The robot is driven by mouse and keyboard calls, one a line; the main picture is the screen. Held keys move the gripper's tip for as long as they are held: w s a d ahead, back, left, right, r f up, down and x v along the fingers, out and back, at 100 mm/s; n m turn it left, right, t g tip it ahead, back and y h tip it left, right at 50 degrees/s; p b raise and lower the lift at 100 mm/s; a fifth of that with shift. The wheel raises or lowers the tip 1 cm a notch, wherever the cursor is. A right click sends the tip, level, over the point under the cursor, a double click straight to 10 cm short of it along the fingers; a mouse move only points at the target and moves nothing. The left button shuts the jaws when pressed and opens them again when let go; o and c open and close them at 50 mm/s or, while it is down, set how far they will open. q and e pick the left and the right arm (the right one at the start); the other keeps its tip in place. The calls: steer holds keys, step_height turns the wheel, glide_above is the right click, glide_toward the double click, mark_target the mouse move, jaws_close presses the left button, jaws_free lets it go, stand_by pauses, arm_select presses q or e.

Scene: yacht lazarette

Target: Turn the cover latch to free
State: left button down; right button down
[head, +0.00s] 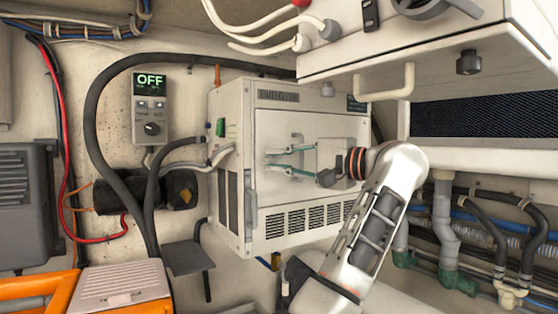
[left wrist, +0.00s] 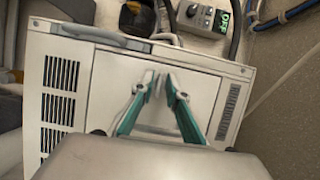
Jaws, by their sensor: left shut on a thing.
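A pale cabinet unit (head: 240,100) is fixed to the wall, with a flat cover (head: 285,125) on its front. My left gripper (head: 268,160) reaches the left part of this cover with its two teal fingers. In the left wrist view the fingertips (left wrist: 159,84) close in on a small, thin part of the cover, which looks like the cover latch. The fingers hide most of the latch, and I cannot tell its turned position. The cover lies flat on the unit. My right gripper is in neither view.
A control box (head: 151,105) reading OFF hangs left of the unit, near thick black hoses (head: 92,130). A white overhead box (head: 400,60) juts out at upper right. Pipes (head: 445,220) run at right. An orange and white case (head: 120,290) sits at lower left.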

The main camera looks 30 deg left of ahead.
arm_select(q)
steer(key=c, duration=2)
jaws_free()
